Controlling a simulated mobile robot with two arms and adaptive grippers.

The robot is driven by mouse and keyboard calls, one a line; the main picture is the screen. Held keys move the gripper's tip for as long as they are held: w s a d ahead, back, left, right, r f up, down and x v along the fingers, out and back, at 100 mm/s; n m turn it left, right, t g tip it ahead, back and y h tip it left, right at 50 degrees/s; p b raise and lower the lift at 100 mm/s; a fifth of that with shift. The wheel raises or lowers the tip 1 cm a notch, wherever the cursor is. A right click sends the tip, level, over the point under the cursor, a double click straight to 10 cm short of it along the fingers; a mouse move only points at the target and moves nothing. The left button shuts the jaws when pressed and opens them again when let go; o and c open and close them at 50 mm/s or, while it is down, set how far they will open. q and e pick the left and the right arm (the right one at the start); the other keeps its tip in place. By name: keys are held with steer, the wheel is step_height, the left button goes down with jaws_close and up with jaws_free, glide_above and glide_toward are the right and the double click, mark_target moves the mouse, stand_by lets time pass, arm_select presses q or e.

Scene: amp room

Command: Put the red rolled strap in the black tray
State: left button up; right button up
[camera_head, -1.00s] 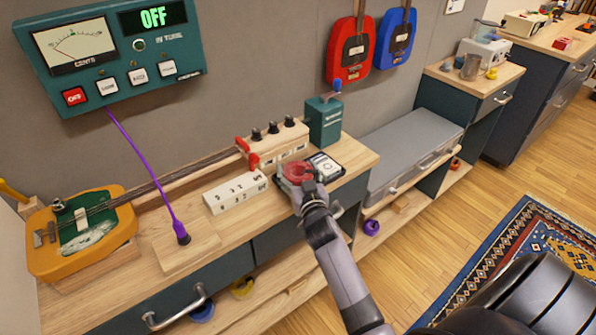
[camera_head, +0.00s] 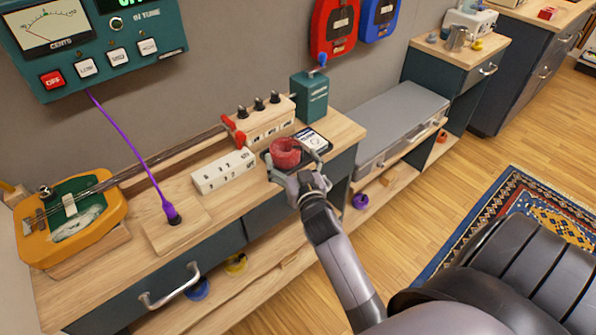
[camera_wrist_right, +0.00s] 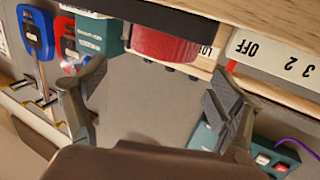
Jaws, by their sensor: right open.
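The red rolled strap (camera_head: 285,152) rests on the black tray (camera_head: 267,160) at the front right of the workbench. In the right wrist view, which is upside down, the strap (camera_wrist_right: 168,48) sits against the black tray (camera_wrist_right: 175,17). My right gripper (camera_head: 298,172) is open in front of the strap, its fingers spread to either side. In the wrist view the space between the right fingertips (camera_wrist_right: 160,92) is empty, and the strap lies beyond them. Part of the tray is hidden behind the strap and gripper. My left gripper is not in view.
A white label block (camera_head: 223,171) stands left of the tray. A teal box (camera_head: 310,98) and a wooden knob box (camera_head: 265,122) stand behind it. A yellow guitar (camera_head: 70,225) lies at the left. A grey case (camera_head: 400,125) is on the right.

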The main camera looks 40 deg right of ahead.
steer(key=v, duration=0.6)
steer(key=a+f, duration=0.1)
steer(key=f, duration=0.3)
steer(key=a+f+n+g+y, duration=0.1)
steer(key=f, duration=0.3)
steer(key=a+f+g+y, duration=0.1)
steer(key=f, duration=0.3)
steer(key=shift+a+f, duration=0.25)
steer(key=shift+a, duration=0.15)
steer(key=s+a+f+n+g+y, duration=0.1)
steer(key=s+a+f+g, duration=0.15)
steer(key=f, duration=0.45)
steer(key=s+a+f+n+g+y, duration=0.1)
steer(key=s+a+f, duration=0.1)
steer(key=s+f, duration=0.35)
steer(key=s+a+f+g+y, duration=0.1)
steer(key=a+f+g, duration=0.1)
steer(key=f, duration=0.7)
steer(key=s+f+n+g, duration=0.1)
steer(key=s+f+g, duration=0.1)
steer(key=s+f, duration=0.4)
steer(key=s+d+f+n+g, duration=0.1)
steer(key=s+f+g, duration=0.2)
steer(key=s, duration=1.2)
steer(key=s+f+n+g, duration=0.1)
steer(key=s+f+g, duration=0.2)
steer(key=s+f, duration=0.7)
steer(key=shift+s+d, duration=0.3)
steer(key=shift+s, duration=0.2)
